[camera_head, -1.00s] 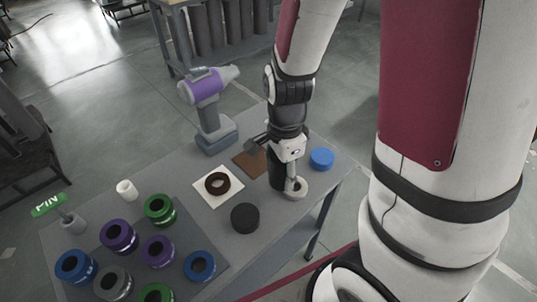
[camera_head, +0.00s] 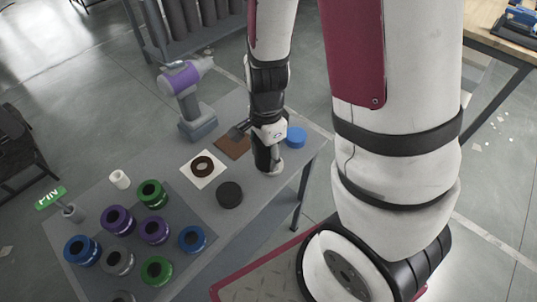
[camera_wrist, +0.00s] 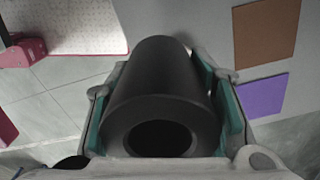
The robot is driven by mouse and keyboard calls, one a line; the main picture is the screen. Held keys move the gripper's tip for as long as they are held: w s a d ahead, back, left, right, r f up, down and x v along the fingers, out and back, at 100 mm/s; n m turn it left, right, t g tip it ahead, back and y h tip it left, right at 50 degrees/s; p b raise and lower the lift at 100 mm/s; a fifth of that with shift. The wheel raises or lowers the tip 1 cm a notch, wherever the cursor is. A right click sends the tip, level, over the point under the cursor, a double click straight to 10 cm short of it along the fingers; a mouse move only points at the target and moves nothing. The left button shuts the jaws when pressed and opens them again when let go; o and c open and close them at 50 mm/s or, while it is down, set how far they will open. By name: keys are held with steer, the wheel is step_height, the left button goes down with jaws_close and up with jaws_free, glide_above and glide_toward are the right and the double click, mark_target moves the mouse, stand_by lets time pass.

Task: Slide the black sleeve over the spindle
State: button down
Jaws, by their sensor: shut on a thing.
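The black sleeve (camera_wrist: 155,75) is a hollow cylinder between the teal-padded fingers of my gripper (camera_wrist: 160,110), which is shut on it. In the head view my gripper (camera_head: 266,136) holds the sleeve (camera_head: 265,157) upright near the table's right end. The sleeve's lower end is at the pale round base of the spindle (camera_head: 279,170). The spindle's upright post is hidden; I cannot tell whether the sleeve is around it or in front of it, nor how low it sits.
A blue disc (camera_head: 296,137) and a black disc (camera_head: 229,195) flank the spindle. A purple tool (camera_head: 185,95) stands behind. Several coloured rings, one green (camera_head: 152,194), fill the left side.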

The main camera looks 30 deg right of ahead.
mark_target(267, 151)
step_height(267, 151, up, 4)
steer(key=p, duration=0.2)
steer(key=shift+f+p, duration=0.2)
steer(key=shift+p, duration=0.2)
steer(key=shift+w, duration=0.1)
